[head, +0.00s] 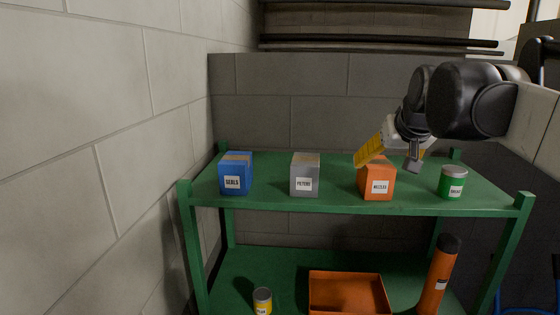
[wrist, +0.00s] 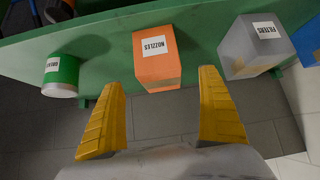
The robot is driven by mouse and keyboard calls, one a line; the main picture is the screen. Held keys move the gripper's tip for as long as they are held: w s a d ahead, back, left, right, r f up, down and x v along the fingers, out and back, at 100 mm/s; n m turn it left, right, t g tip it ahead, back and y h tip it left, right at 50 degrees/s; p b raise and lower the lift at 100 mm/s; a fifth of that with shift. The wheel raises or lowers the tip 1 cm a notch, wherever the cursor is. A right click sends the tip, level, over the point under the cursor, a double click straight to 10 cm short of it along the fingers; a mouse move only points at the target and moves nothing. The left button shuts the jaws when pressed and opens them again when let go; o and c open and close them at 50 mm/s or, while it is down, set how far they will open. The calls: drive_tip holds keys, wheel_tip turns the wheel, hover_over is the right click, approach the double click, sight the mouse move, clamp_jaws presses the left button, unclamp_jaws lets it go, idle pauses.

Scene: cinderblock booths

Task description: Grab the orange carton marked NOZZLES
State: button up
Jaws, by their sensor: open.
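The orange carton (head: 377,183) stands on the top shelf of the green rack, right of centre in the head view. Its white label reads NOZZLES in the wrist view, where the carton (wrist: 158,66) sits upper middle. My gripper (head: 388,158) is at the carton's upper back in the head view, and one yellow finger overlaps the carton's top edge there. In the wrist view my gripper (wrist: 163,100) is open, its two yellow fingers spread wider than the carton. The carton lies beyond the fingertips, roughly between their lines, with nothing held. Whether a finger touches it, I cannot tell.
On the green shelf (head: 335,203) stand a blue SEALS carton (head: 235,180), a grey FILTERS carton (head: 305,183) left of the orange one, and a green can (head: 452,188) to its right. The lower shelf holds an orange tray (head: 348,276), a yellow can (head: 262,302) and an orange bottle (head: 438,278).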

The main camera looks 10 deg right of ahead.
drive_tip(key=p+x, duration=0.1)
drive_tip(key=x, duration=0.8)
drive_tip(key=shift+r+p, duration=0.1)
drive_tip(key=shift+p, duration=0.3)
drive_tip(key=shift+s+r, duration=0.1)
drive_tip(key=shift+s, duration=0.1)
drive_tip(key=shift+c, duration=0.9)
drive_tip(key=c, duration=1.3)
drive_tip(key=shift+o, duration=0.2)
